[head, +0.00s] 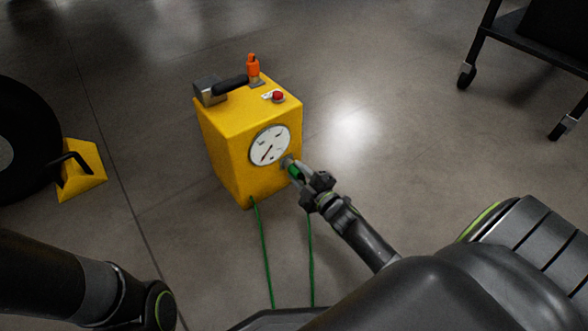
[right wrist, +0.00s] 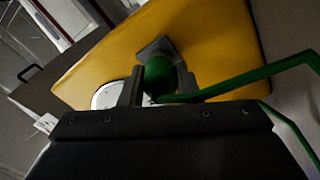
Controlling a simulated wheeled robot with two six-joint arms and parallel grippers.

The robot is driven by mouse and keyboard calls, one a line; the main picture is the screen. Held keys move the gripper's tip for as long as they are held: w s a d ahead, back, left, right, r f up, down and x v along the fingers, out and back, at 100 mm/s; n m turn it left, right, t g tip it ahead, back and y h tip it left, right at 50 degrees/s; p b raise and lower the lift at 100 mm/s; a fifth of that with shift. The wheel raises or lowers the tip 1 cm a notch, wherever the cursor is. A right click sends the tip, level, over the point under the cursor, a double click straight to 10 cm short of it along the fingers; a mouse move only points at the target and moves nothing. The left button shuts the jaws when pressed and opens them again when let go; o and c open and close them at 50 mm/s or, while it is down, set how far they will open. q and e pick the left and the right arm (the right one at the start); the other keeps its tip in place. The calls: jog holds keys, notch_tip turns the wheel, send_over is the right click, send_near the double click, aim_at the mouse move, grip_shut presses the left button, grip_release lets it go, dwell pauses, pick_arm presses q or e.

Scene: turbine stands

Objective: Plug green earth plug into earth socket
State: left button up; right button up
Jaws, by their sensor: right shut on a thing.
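The green earth plug (head: 294,172) is at the lower right of the yellow box's (head: 232,153) dial face. My right gripper (head: 303,178) is shut on it, and the right wrist view shows the plug (right wrist: 158,72) between the two fingers (right wrist: 162,84). The plug's front end is at the grey earth socket (head: 286,161), whose grey plate shows in the right wrist view (right wrist: 155,46). They look in line and touching; I cannot tell how deep the plug sits. A green cable (right wrist: 245,82) runs from the plug. My left gripper is out of view.
A wheel with a yellow chock (head: 82,170) stands left, a black cart (head: 530,45) far right.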

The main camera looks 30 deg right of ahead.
aim_at(300, 175)
grip_shut()
jog(key=shift+s, duration=0.7)
jog(key=shift+s+d, duration=0.15)
jog(key=shift+s, duration=1.2)
